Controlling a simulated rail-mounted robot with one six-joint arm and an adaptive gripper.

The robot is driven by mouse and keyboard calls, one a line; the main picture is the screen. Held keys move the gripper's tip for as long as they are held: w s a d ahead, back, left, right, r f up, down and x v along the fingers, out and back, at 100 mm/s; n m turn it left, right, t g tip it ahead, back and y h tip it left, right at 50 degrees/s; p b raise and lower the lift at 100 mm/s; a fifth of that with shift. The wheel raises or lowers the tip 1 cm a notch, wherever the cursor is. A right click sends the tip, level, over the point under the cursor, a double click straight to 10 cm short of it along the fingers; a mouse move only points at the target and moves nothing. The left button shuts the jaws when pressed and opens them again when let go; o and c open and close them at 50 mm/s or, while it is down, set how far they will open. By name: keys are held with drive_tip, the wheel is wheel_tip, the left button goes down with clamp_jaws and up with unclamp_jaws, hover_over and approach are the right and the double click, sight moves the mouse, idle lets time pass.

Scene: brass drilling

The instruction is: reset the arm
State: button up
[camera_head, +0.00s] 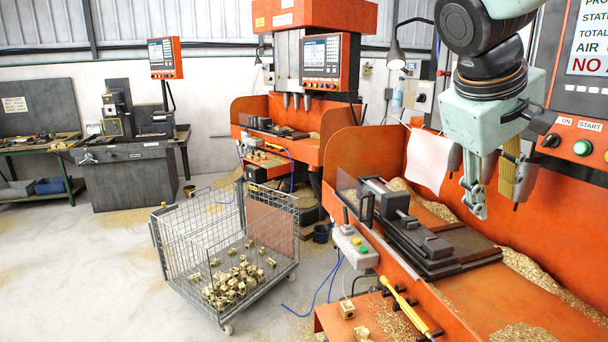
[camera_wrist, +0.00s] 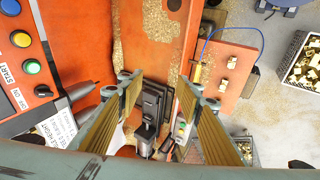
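My gripper (camera_head: 493,197) hangs pointing down at the upper right of the head view, above the orange drilling machine's bed (camera_head: 475,290). In the wrist view its two fingers stand well apart, with nothing between the tips (camera_wrist: 163,92). It is open and empty. A dark vise (camera_head: 425,238) sits on the bed, to the left of and below my gripper in the head view. The vise also shows between and beyond the fingers in the wrist view (camera_wrist: 151,103), partly hidden by them.
The control panel with buttons (camera_head: 583,148) is close to the right of my gripper. A wire cart (camera_head: 172,262) holds many brass parts. A small front shelf (camera_wrist: 231,82) bears several brass parts. A button box (camera_head: 354,246) stands beside the vise. Open floor lies at left.

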drive_tip(key=s+a+f+m+y+b, duration=0.1)
drive_tip(key=s+a+f, duration=0.3)
drive_tip(key=s, duration=0.4)
drive_tip(key=s+a+f+m+y+b, duration=0.1)
drive_tip(key=s+a+f+y+b, duration=0.1)
drive_tip(key=s+a+f, duration=0.3)
drive_tip(key=s+a+f+m+y+b, duration=0.1)
drive_tip(key=s+a+f, duration=0.3)
drive_tip(key=s, duration=0.9)
drive_tip(key=shift+a+f+y+b, duration=0.35)
drive_tip(key=shift+f+y+b, duration=0.15)
drive_tip(key=shift+f, duration=0.1)
drive_tip(key=shift+c, duration=0.5)
drive_tip(key=shift+c, duration=1.3)
drive_tip(key=shift+s+d, duration=0.1)
